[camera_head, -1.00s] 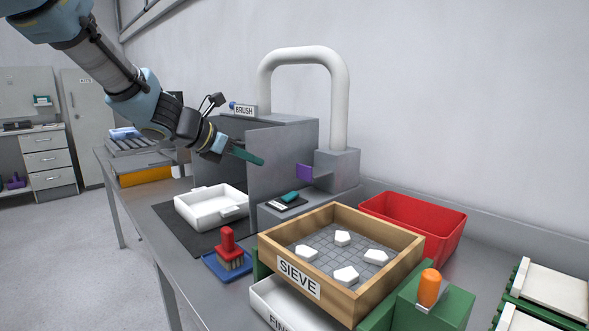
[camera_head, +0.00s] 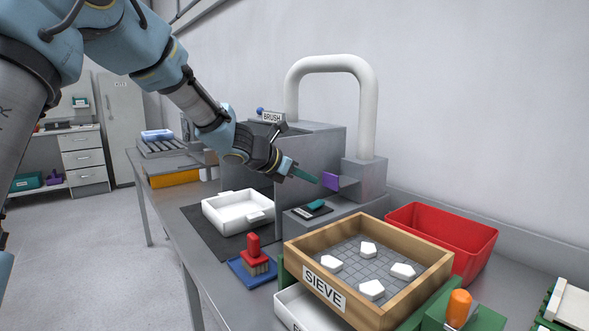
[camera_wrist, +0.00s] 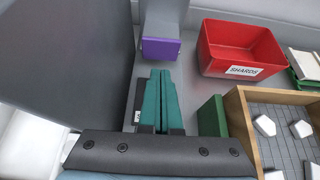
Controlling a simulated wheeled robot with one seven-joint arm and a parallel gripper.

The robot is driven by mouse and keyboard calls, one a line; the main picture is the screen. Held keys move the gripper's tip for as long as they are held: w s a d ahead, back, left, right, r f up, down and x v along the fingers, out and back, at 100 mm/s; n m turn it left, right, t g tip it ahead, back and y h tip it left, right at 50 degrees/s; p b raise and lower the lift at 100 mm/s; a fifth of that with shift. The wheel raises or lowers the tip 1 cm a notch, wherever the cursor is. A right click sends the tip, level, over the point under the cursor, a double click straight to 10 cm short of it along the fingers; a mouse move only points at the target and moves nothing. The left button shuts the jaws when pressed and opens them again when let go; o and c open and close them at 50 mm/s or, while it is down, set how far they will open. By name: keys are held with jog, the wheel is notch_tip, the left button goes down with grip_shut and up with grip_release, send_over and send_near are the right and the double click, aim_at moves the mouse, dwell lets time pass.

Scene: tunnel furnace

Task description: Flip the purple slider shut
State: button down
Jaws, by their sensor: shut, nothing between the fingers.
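The purple slider (camera_head: 348,182) is a small flat tab on the side of a grey metal box (camera_head: 366,178) under the white pipe. It also shows in the wrist view (camera_wrist: 161,50), just beyond my fingertips. My gripper (camera_head: 316,180) has teal fingers, which are shut together and empty. In the head view the tips are close to the left edge of the slider. In the wrist view (camera_wrist: 160,74) the tips lie just below it, with a small gap in the picture. I cannot tell whether they touch. The slider's far side is hidden.
A tall grey panel (camera_head: 309,165) stands close to my gripper. A teal-topped piece (camera_head: 316,205) sits below it on a grey block. A wooden sieve (camera_head: 428,262) with white pieces, a red bin (camera_head: 470,240), a white tray (camera_head: 215,217) and a red-handled brush (camera_head: 254,250) are nearby.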

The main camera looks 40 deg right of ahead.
aim_at(330, 179)
jog(key=d+p, duration=0.1)
jog(key=d, duration=0.2)
jog(key=shift+s+d+p, duration=0.1)
jog(key=shift+d+p, duration=0.25)
jog(key=shift+d+f, duration=0.15)
jog(key=shift+d, duration=0.3)
jog(key=d+p, duration=0.1)
jog(key=d, duration=0.1)
jog(key=d+p, duration=0.1)
jog(key=d, duration=0.1)
jog(key=d+p, duration=0.1)
jog(key=d, duration=0.1)
jog(key=shift+s+d, duration=0.2)
jog(key=shift+s, duration=0.05)
